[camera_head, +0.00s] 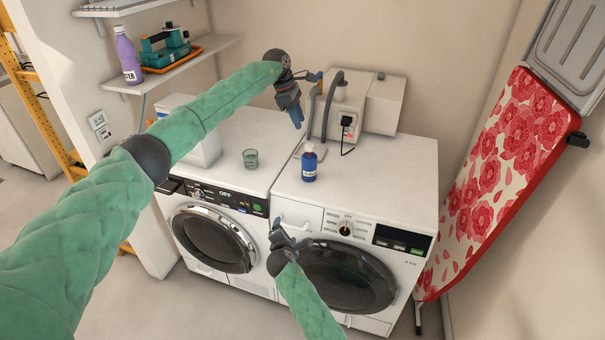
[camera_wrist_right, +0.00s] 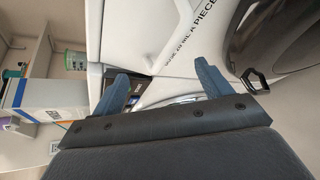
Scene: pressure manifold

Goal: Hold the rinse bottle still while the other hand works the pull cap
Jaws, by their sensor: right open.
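The rinse bottle (camera_head: 309,166) is small and blue with a pale cap and a label. It stands upright on top of the right washing machine, near its front left corner. My left gripper (camera_head: 298,122) hangs fingers-down above and behind the bottle, clear of it. Its finger gap is too small to make out. My right gripper (camera_head: 279,232) is in front of the machines, lower than the bottle and apart from it. Its two blue fingers stand wide apart with nothing between them in the right wrist view (camera_wrist_right: 165,88).
A glass (camera_head: 250,158) stands on the left machine. A white box unit (camera_head: 346,106) with a dark hose and cable stands behind the bottle. A shelf (camera_head: 190,66) at left holds a purple bottle (camera_head: 127,55). A red floral ironing board (camera_head: 510,150) leans at right.

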